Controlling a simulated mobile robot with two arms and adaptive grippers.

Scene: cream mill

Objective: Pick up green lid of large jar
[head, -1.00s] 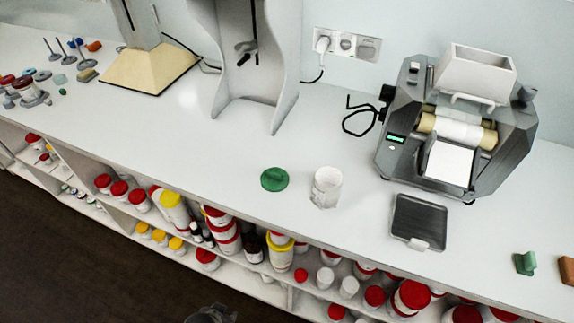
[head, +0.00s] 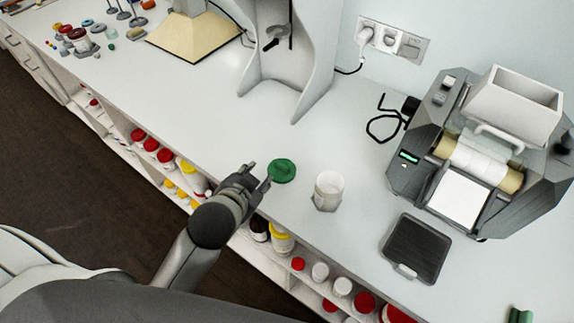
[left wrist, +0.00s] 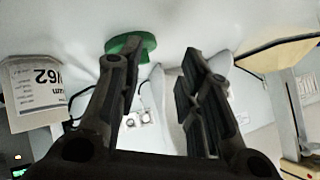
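The green lid (head: 282,171) lies flat on the white counter, left of the open white jar (head: 329,190). My left gripper (head: 259,176) is open and empty just beside the lid, on its counter-edge side. In the left wrist view the two fingers (left wrist: 160,75) are spread, and the lid (left wrist: 125,42) lies beyond the left finger, partly hidden by it. The lid is not between the fingers there; whether the finger touches it I cannot tell. The labelled jar (left wrist: 36,92) shows at the left of that view. My right gripper is not in view.
A three-roll mill (head: 480,150) stands at the right, with a dark tray (head: 415,248) in front. A grey-white stand (head: 290,60) is behind the lid. Shelves with red- and yellow-capped jars lie below the counter edge. The counter left of the lid is clear.

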